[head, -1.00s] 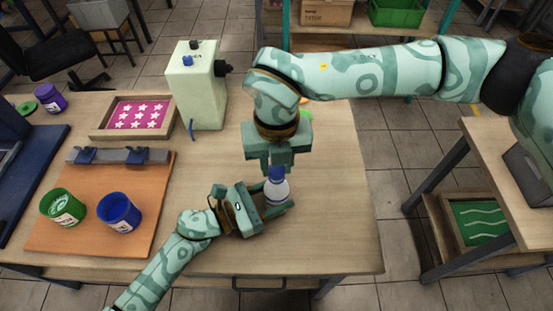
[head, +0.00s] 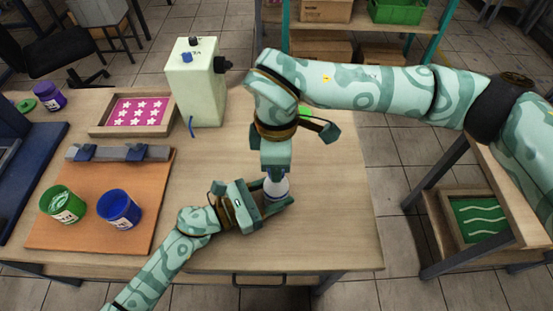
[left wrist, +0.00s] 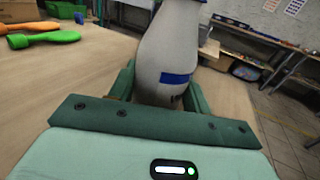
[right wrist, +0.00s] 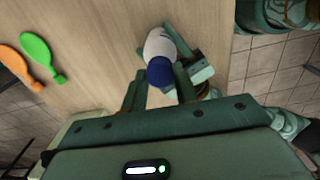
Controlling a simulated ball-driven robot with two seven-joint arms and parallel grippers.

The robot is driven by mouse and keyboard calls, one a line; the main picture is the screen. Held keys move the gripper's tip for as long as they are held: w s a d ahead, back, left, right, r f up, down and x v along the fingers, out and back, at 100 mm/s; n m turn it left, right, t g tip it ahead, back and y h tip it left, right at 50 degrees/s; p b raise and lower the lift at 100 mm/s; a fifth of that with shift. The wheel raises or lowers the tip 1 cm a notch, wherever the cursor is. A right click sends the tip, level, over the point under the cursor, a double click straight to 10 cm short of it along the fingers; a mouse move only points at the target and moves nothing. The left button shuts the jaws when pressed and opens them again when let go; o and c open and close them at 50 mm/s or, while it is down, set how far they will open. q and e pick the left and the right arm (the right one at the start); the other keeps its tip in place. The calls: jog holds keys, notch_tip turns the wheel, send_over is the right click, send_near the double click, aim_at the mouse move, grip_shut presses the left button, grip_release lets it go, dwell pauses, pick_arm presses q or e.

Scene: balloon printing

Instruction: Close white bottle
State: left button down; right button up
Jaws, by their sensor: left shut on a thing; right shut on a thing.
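The white bottle (head: 276,188) stands upright near the front right of the table. My left gripper (head: 281,196) is shut around its body from the left. In the left wrist view the bottle (left wrist: 168,50) rises between the two fingers and shows a blue mark. My right gripper (head: 276,172) points down from above, at the bottle's top. In the right wrist view a blue cap (right wrist: 160,72) sits at the top end of the bottle, between the right fingers, which are shut on it. In the head view these fingers hide the cap. How tightly the cap sits cannot be seen.
A green paddle-shaped thing (right wrist: 38,50) and an orange one (right wrist: 30,70) lie behind the bottle. A pale green machine (head: 196,85) and a framed star print (head: 140,115) stand back left. Green (head: 62,206) and blue (head: 119,212) jars stand on an orange board (head: 90,235).

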jog(key=m, duration=0.6)
jog(key=shift+s+a, duration=0.1)
jog(key=m, duration=0.3)
jog(key=o, duration=1)
jog(key=shift+r, duration=2.25)
jog(key=shift+c, duration=0.4)
